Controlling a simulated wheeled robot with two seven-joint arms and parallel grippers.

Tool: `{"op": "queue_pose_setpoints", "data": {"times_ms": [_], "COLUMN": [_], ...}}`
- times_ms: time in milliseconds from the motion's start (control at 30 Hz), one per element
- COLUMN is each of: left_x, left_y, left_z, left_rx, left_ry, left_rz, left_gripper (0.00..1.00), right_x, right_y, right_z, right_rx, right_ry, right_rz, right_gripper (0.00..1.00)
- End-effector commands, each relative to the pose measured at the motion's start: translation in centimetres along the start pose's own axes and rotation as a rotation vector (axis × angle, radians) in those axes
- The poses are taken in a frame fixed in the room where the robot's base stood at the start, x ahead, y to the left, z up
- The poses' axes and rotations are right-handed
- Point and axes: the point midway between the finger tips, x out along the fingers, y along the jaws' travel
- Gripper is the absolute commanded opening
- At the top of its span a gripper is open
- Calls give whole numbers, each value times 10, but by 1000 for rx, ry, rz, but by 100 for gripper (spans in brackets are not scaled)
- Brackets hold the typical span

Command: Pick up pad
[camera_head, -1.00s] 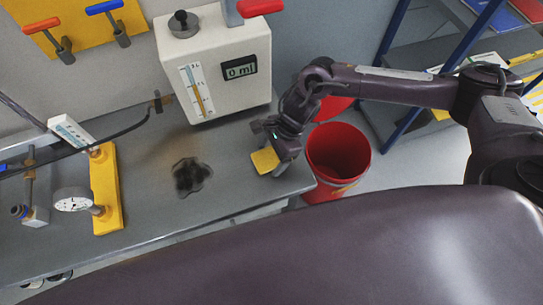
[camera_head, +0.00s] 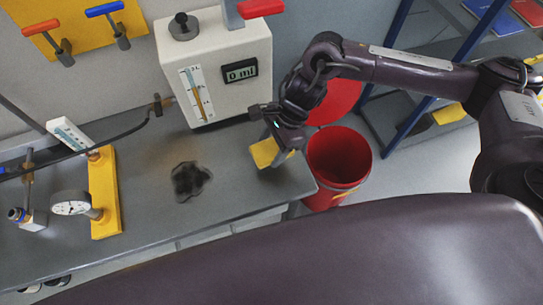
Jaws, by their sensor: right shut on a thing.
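The yellow pad (camera_head: 264,152) is at the right end of the grey bench top. My right gripper (camera_head: 279,153) is shut on the pad from above and from the right, and its fingers hide part of it. The pad looks slightly tilted; I cannot tell whether it is clear of the bench. A dark stain (camera_head: 189,181) lies on the bench to the left of the pad. My left gripper does not show.
A white tank with a "0 ml" display (camera_head: 240,70) stands behind the pad. A red bucket (camera_head: 338,160) stands on the floor just right of the bench. A gauge on a yellow mount (camera_head: 105,195) is at left. The bench between mount and stain is clear.

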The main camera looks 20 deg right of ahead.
Motion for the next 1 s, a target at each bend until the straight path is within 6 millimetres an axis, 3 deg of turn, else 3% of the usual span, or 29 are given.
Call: {"op": "queue_pose_setpoints", "data": {"times_ms": [200, 400, 633, 967, 1000], "left_x": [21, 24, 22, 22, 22], "left_y": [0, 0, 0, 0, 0], "left_z": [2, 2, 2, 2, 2], "left_rx": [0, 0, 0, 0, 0], "left_ry": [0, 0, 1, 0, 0], "left_rz": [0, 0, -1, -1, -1], "left_gripper": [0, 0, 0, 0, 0], "right_x": [-62, -108, -126, -128, -128], "right_y": [-2, -1, 0, 0, 0], "right_z": [26, 44, 52, 53, 53], "right_rx": [-6, -2, 0, 1, 1], "right_ry": [-1, 2, 1, 0, 0], "right_rz": [-7, -5, -1, 1, 1], "right_gripper": [36, 36, 36, 36, 57]}}
